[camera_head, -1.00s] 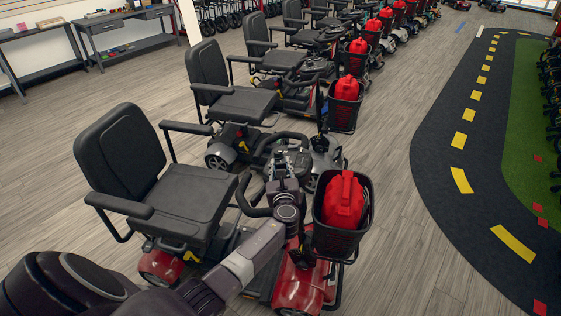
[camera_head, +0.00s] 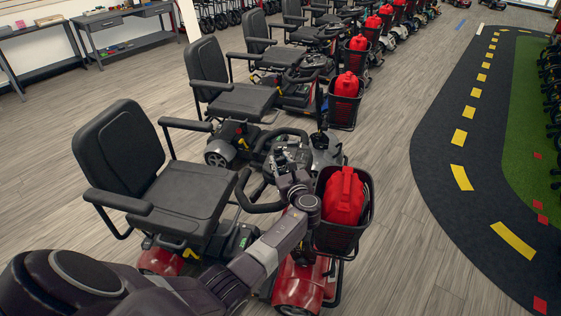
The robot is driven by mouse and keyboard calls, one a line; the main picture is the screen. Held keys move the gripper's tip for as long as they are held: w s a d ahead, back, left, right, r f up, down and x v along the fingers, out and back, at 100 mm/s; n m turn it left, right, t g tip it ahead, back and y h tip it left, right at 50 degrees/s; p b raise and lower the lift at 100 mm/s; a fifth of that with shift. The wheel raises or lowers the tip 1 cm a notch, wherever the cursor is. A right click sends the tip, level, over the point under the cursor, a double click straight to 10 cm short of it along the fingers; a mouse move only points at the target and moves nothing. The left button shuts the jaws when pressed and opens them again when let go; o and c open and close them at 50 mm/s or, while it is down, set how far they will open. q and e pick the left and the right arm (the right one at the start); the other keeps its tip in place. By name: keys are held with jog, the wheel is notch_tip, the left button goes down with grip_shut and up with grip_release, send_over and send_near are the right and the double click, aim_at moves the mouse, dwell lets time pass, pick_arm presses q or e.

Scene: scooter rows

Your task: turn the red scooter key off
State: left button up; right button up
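My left arm comes in from the lower left and reaches over the scooter's tiller. My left gripper (camera_head: 282,164) is at the handlebar and console area, just left of the basket. Its fingers are small and dark against the scooter behind, so their opening is unclear. The key and its switch cannot be made out; my wrist covers much of the console. My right gripper is not in view.
A row of similar scooters with baskets and red cans runs back to the upper right; the second one (camera_head: 233,97) stands close behind. Desks (camera_head: 130,35) line the back left wall. Open wood floor (camera_head: 400,250) lies right of the scooters, then a dark track (camera_head: 455,210).

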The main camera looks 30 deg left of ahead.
pick_arm(q)
jog(key=o, duration=0.4)
jog(key=shift+o, duration=0.2)
jog(key=shift+s+d, duration=0.1)
jog(key=v, duration=1.1)
jog(key=shift+s+d, duration=0.2)
jog(key=shift+d, duration=0.1)
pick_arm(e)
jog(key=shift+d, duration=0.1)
